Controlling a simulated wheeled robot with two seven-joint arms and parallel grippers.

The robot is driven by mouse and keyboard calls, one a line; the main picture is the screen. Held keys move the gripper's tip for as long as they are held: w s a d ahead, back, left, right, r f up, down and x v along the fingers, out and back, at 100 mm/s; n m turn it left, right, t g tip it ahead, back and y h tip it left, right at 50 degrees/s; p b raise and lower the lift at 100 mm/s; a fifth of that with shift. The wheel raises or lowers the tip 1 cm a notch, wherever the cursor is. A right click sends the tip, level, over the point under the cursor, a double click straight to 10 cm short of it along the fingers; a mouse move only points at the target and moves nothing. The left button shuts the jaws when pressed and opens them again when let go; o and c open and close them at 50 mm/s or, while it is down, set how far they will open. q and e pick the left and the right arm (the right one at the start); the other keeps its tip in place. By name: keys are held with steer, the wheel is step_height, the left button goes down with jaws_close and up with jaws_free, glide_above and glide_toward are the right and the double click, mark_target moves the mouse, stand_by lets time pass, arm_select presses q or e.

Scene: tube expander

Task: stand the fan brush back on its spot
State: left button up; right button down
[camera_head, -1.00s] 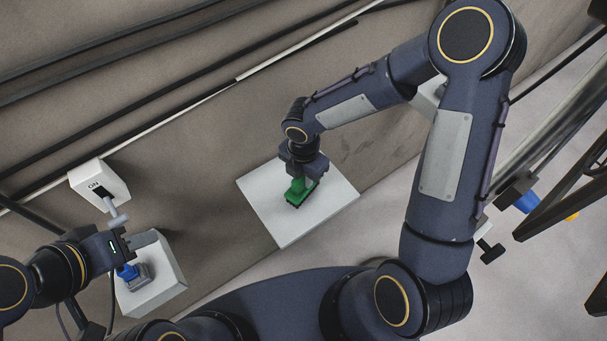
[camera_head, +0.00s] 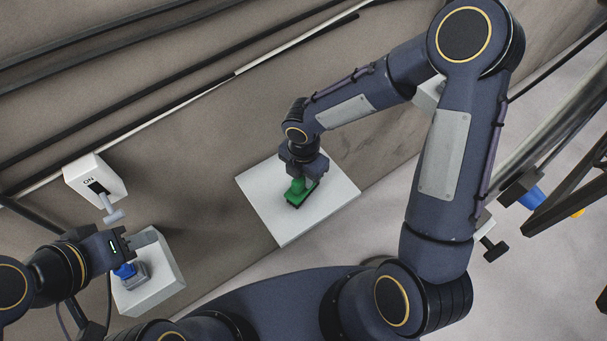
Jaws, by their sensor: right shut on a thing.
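The fan brush (camera_head: 301,193) is green with a dark lower edge. It is at the middle of a square white plate (camera_head: 265,205); from above I cannot tell whether it touches the plate. My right gripper (camera_head: 301,176) points down and is shut on the brush's upper part, hiding some of it. My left gripper (camera_head: 131,249) is at the lower left, by a white box with a blue knob (camera_head: 126,271). Its fingers are seen from the side, and I cannot tell whether they are open or shut.
A white switch box (camera_head: 93,180) marked ON, with a grey lever (camera_head: 112,209), stands above my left gripper. The white box (camera_head: 155,293) under the blue knob is just below that gripper. The white plate is bare around the brush.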

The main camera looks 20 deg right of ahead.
steer(key=shift+f, duration=0.15)
steer(key=c, duration=1.2)
jaws_free()
steer(key=shift+o, duration=0.2)
step_height(320, 180, up, 8)
steer(key=p, duration=0.7)
